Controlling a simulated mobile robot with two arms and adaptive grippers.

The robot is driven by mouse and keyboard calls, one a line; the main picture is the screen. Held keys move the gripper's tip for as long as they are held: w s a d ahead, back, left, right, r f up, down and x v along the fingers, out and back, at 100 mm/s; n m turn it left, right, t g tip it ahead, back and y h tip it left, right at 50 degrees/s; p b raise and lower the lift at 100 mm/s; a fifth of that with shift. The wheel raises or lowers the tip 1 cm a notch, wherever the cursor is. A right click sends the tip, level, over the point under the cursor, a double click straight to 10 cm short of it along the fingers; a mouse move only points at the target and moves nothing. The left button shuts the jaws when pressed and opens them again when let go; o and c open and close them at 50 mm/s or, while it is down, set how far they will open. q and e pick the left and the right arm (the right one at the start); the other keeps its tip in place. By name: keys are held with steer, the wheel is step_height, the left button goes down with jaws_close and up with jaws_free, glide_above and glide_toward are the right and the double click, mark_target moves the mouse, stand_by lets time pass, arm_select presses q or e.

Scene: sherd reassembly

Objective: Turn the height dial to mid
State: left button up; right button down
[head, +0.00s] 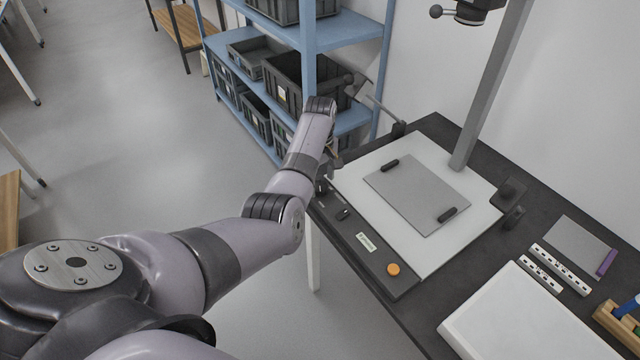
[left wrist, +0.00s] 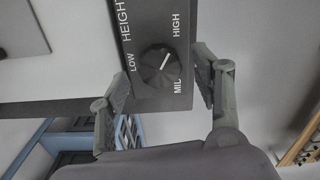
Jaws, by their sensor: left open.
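The height dial (left wrist: 157,66) is a round black knob on a dark control panel (left wrist: 150,22) in the left wrist view. Its white pointer line slants up and right, toward the HIGH label. LOW is to the left of the dial and MID is below right. My left gripper (left wrist: 162,76) is open, with one finger on each side of the dial; I cannot tell if they touch it. In the head view my left gripper (head: 325,172) is at the panel's far left end, partly hidden by my arm. My right gripper is not in view.
The panel's orange button (head: 393,270) is at its near end. A white board with a grey plate (head: 418,192) lies beside it, under a grey post (head: 492,85). A blue shelf (head: 348,28) with dark bins stands behind my arm. A white slab (head: 515,320) is at right.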

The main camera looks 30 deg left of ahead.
arm_select(q)
steer(key=shift+f, duration=1.1)
steer(key=shift+c, duration=0.6)
steer(key=c, duration=1)
steer(key=shift+c, duration=0.2)
